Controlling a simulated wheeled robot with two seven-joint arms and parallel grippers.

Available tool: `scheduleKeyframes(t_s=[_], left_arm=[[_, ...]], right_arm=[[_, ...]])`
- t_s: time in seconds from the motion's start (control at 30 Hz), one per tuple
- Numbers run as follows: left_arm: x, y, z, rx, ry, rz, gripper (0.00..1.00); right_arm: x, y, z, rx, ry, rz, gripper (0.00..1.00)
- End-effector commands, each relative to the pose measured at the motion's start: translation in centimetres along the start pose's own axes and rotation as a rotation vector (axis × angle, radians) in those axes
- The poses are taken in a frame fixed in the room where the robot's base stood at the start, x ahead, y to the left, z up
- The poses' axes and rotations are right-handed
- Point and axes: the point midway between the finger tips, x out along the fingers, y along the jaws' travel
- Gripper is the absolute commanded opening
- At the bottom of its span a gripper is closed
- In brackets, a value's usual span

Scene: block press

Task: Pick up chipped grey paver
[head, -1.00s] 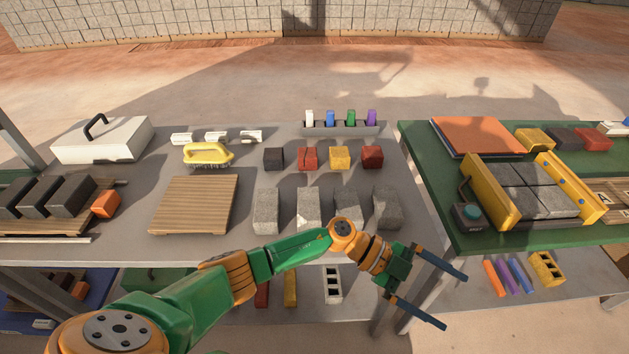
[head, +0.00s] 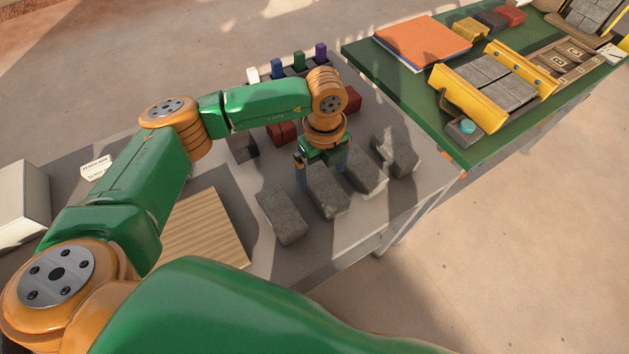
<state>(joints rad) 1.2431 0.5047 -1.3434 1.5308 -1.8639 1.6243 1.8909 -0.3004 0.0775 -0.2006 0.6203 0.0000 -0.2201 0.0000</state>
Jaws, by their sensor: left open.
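Several grey pavers lie in a row on the grey table: the first from the left (head: 281,216), the second (head: 328,194), the third (head: 365,177) and the fourth (head: 396,156). I cannot tell for sure which is the chipped one at this size. My left gripper (head: 321,172) points down, open, over the far end of the second paver, one finger at each side of it. I cannot tell whether the fingers touch it. My right gripper is not in view.
Dark and red blocks (head: 281,133) stand behind the pavers, near a rack of coloured pieces (head: 297,65). A slatted wooden board (head: 207,230) lies to the left. A green table (head: 397,88) with a yellow press frame (head: 470,100) stands to the right.

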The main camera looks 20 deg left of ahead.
Motion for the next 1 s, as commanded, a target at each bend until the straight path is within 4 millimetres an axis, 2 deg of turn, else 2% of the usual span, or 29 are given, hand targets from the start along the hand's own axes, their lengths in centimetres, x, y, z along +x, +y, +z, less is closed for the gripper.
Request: scheduleKeyframes(t_s=[0.17,0.27,0.5,0.57,0.87,0.9,1.0], left_arm=[[3.0,0.4,-0.3,0.002,0.005,0.005,1.00],[4.9,0.3,-0.3,0.001,0.005,0.002,1.00],[5.4,0.2,-0.3,0.003,0.004,-0.001,1.00],[5.4,0.2,-0.3,0.003,0.005,-0.001,0.86],[5.4,0.2,-0.3,0.003,0.005,-0.002,0.06],[5.4,0.2,-0.3,0.003,0.006,-0.002,0.00],[5.3,0.1,-0.3,0.003,0.005,-0.003,0.00]], right_arm=[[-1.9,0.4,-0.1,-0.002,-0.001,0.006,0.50],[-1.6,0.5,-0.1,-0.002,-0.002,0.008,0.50],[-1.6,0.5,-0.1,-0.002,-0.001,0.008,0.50],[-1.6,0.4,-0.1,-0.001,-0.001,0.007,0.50],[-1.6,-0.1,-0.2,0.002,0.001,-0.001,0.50],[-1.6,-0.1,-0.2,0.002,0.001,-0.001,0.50],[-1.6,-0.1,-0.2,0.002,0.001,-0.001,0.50]])
